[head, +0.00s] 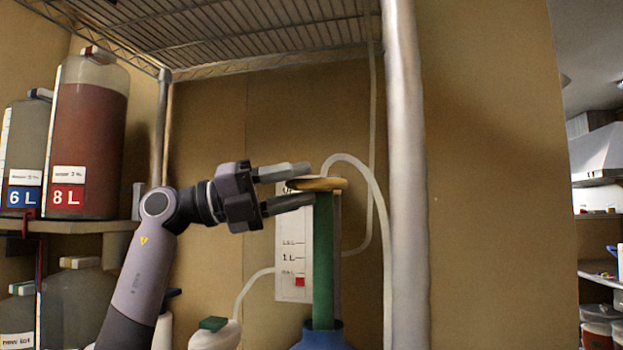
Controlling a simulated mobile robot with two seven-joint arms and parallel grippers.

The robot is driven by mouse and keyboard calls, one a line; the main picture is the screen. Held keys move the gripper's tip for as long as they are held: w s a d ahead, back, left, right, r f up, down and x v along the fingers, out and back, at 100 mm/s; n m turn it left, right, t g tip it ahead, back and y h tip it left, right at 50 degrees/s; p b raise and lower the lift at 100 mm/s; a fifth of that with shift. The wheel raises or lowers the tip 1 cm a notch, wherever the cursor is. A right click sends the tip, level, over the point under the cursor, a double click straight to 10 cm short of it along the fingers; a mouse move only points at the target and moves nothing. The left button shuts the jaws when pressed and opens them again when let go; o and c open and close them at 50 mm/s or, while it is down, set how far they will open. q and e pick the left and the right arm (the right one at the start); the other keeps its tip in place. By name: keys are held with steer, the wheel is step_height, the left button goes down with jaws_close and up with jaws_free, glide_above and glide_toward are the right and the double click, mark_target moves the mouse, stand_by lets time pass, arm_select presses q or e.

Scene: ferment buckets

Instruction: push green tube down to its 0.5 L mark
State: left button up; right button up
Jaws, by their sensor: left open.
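The green tube (323,265) stands upright, with a tan disc-shaped cap (325,184) on top. Its lower end goes into the blue neck (322,335) of a vessel at the bottom edge. A white scale card (291,262) is behind it to the left, with black lines, a "1 L" label and a red square (299,282) below that label. My left gripper (311,185) is open, one finger above and one below the cap's left side. Whether a finger touches the cap I cannot tell. My right gripper is not in view.
A clear hose (352,163) arches beside the tube. A pale metal post (405,180) stands to its right. A wire shelf (260,30) hangs above. Large jugs marked 6 L (22,165) and 8 L (88,130) stand on the left shelf. A green-capped white bottle (218,336) is low left.

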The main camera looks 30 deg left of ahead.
arm_select(q)
steer(key=shift+x, duration=1.25)
jaws_close()
steer(key=shift+w+f, duration=0.1)
